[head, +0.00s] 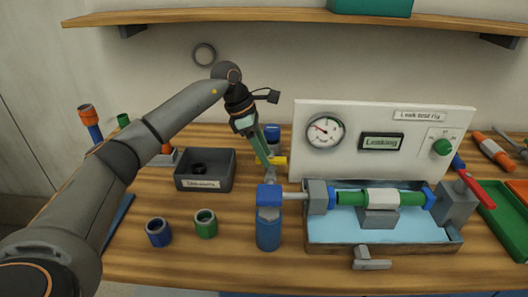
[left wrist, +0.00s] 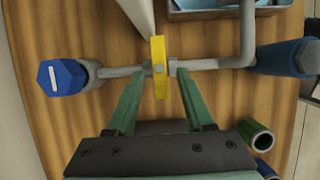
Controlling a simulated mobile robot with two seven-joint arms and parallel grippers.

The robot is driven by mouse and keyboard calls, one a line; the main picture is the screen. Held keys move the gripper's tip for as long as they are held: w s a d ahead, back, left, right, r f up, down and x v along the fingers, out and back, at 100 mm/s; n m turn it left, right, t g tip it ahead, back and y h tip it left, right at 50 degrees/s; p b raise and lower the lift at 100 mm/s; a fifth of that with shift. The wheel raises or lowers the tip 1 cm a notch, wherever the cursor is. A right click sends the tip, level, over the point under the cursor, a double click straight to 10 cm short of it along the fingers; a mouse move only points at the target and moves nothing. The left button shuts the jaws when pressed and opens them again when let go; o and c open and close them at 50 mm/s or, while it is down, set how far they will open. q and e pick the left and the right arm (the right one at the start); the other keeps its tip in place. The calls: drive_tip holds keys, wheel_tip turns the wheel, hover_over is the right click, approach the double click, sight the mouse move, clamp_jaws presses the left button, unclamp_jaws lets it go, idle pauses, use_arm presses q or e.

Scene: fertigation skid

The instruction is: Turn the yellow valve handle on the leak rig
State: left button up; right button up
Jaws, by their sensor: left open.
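The yellow valve handle (head: 279,160) sits on a thin grey pipe behind the blue cylinder, left of the leak rig panel (head: 380,170). In the left wrist view the yellow handle (left wrist: 159,68) is a narrow upright bar across the pipe. My left gripper (head: 264,154) reaches down to it from above. In the left wrist view its green fingers (left wrist: 160,76) are open, one on each side of the handle with a gap to both. The rig display (head: 382,142) reads "Leaking". My right gripper is not in view.
A blue cylinder (head: 268,228) stands in front of the handle, and a blue-capped post (left wrist: 62,77) is at the pipe's other end. A dark bin (head: 206,182), a blue ring (head: 158,232) and a green ring (head: 205,223) lie left. A red lever (head: 474,184) is at right.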

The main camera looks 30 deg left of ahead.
use_arm(q)
drive_tip(key=shift+c, duration=0.3)
clamp_jaws()
idle(0.3)
